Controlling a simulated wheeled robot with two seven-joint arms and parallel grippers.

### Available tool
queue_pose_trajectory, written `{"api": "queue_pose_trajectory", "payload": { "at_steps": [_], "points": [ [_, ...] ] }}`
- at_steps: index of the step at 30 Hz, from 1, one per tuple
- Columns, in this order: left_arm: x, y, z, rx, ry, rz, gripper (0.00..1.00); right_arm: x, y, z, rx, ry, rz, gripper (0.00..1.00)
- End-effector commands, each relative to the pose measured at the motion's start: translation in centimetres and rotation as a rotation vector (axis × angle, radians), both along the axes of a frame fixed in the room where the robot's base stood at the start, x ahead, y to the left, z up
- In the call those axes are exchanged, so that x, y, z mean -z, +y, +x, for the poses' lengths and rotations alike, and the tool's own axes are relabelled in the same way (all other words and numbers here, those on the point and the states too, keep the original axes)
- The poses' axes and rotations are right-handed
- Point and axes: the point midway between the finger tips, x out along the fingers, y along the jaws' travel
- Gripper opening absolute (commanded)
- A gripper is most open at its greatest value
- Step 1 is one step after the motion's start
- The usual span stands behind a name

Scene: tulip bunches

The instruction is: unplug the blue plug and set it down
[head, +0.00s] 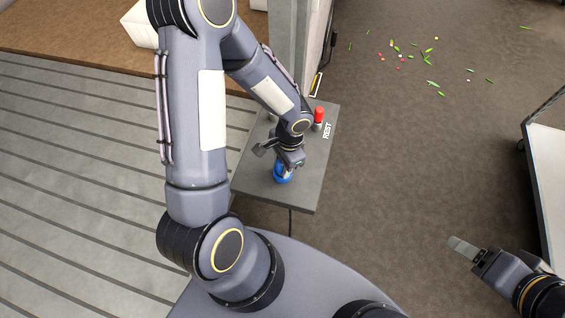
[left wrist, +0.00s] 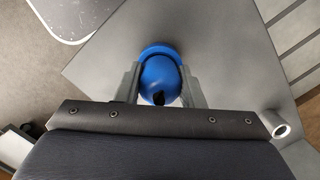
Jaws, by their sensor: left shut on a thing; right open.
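The blue plug (left wrist: 159,78) is between the two fingers of my left gripper (left wrist: 158,88) in the left wrist view, with a wider blue ring behind it. In the head view the blue plug (head: 281,178) shows low on the grey panel, partly covered by my left gripper (head: 285,168). The left gripper is shut on it. I cannot tell whether the plug is seated in the panel or lifted off it. My right gripper (head: 466,249) is open and empty over the floor at the lower right.
The grey panel (head: 254,177) also carries a red plug (head: 319,114) near the white "REST" lettering (head: 327,131). A dark cord hangs below the panel's front edge. A pale-topped cart (head: 550,165) stands at the right. Scattered leaves and petals lie on the floor at the back.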

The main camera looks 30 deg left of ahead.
Motion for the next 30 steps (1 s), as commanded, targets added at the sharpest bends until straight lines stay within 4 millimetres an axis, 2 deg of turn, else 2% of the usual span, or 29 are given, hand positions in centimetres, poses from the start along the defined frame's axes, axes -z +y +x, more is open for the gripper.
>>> {"api": "queue_pose_trajectory", "payload": {
  "at_steps": [16, 30],
  "points": [
    [-0.2, 0.0, 0.0, 0.000, 0.000, 0.000, 0.07, -0.2, 0.0, 0.0, 0.000, 0.000, 0.000, 0.65],
    [-2.1, 0.0, 0.0, 0.001, -0.001, 0.000, 0.07, -1.4, 0.0, 0.0, 0.000, 0.000, 0.000, 0.65]
  ]
}}
